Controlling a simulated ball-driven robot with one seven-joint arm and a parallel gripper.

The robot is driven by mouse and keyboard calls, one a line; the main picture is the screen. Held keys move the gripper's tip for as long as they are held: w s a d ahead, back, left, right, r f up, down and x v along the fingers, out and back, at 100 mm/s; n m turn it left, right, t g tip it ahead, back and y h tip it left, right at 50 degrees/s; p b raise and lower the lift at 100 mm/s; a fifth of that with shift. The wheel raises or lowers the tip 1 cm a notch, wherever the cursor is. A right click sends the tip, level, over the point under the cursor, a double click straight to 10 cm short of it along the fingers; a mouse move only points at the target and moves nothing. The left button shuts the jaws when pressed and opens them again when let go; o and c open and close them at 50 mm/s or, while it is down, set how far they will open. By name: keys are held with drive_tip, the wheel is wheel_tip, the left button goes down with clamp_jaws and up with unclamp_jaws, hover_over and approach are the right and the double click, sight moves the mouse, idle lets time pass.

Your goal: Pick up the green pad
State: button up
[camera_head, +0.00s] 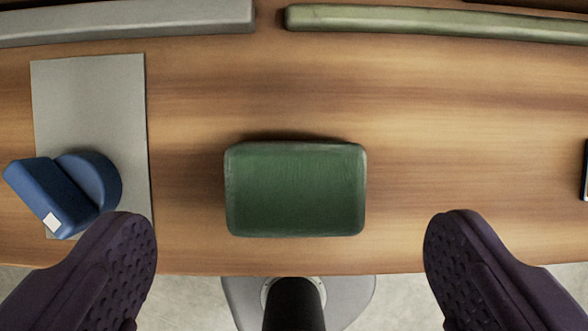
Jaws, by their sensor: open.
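The green pad (295,189) is a rounded rectangular block lying flat on the wooden table, near its front edge and at the middle of the view. My gripper (290,240) is open and empty. Its two dark purple textured fingers are spread wide at the lower left and lower right. The pad shows in the gap between the fingers, a little beyond their tips, and neither finger touches it.
A blue object (65,190) with a white patch sits on a grey sheet (90,95) at left. A grey bar (125,20) and a long green bar (430,24) lie at the back. A dark item (585,172) is at the right edge. The wooden table (460,130) is clear around the pad.

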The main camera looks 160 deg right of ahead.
sight(297, 193)
drive_tip(key=b+x, duration=0.2)
drive_tip(key=x, duration=0.3)
drive_tip(key=shift+s+d+f, duration=0.15)
drive_tip(key=shift+f, duration=0.1)
drive_tip(key=shift+w+f+b, duration=0.2)
drive_tip(key=shift+f+b, duration=0.1)
drive_tip(key=shift+r, duration=0.15)
drive_tip(key=c, duration=1.1)
drive_tip(key=shift+o, duration=0.2)
